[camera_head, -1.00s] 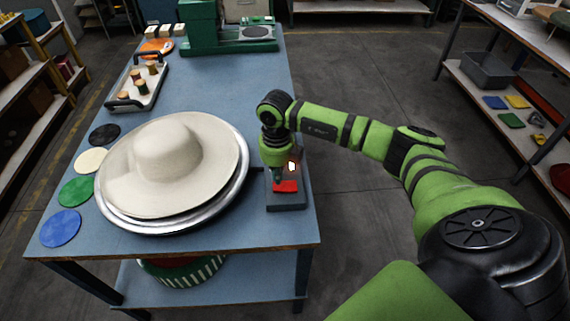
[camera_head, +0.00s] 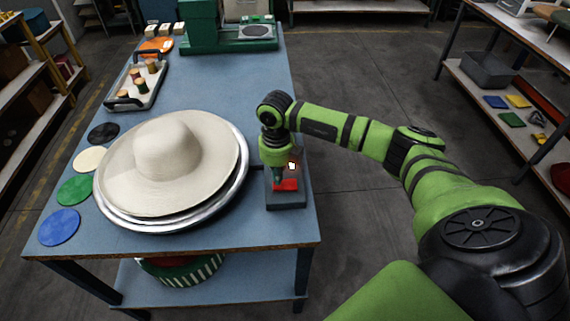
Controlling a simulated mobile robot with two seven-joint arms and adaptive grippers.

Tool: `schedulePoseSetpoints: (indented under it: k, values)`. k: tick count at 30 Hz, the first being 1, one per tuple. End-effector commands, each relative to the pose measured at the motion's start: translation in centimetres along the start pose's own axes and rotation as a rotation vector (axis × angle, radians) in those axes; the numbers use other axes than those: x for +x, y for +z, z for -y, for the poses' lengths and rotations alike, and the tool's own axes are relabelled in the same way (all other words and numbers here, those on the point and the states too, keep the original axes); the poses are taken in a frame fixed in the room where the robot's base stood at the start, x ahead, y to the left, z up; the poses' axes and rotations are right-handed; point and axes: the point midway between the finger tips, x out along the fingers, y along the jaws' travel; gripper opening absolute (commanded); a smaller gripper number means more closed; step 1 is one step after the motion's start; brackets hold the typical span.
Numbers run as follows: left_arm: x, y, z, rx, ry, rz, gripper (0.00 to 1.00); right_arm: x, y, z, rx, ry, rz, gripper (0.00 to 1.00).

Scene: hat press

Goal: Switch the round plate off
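The round metal plate (camera_head: 240,185) lies on the blue table with a wide-brimmed cream hat (camera_head: 168,150) on it. To its right, near the table's right edge, sits a dark switch box (camera_head: 287,202) with a red part (camera_head: 287,184) on top and a small lit spot (camera_head: 292,166) just above. My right gripper (camera_head: 278,182) points down over the box at the red part. The wrist hides its fingers, so I cannot tell whether it is open or touching the red part. My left gripper is not in view.
Coloured discs, including a blue one (camera_head: 60,227), lie along the table's left edge. A tray (camera_head: 152,95) with spools and a green machine (camera_head: 230,38) stand farther back. Shelves flank both sides. The table (camera_head: 225,95) is clear behind the hat.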

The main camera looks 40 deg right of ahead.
Motion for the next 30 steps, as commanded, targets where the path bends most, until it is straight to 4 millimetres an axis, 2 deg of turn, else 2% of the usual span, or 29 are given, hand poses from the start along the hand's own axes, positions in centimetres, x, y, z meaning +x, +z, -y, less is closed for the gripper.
schedulePoseSetpoints:
  k: [30]
  values:
    - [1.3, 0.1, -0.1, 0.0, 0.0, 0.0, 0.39, 1.6, 0.0, 0.0, 0.0, 0.0, -0.001, 0.0]
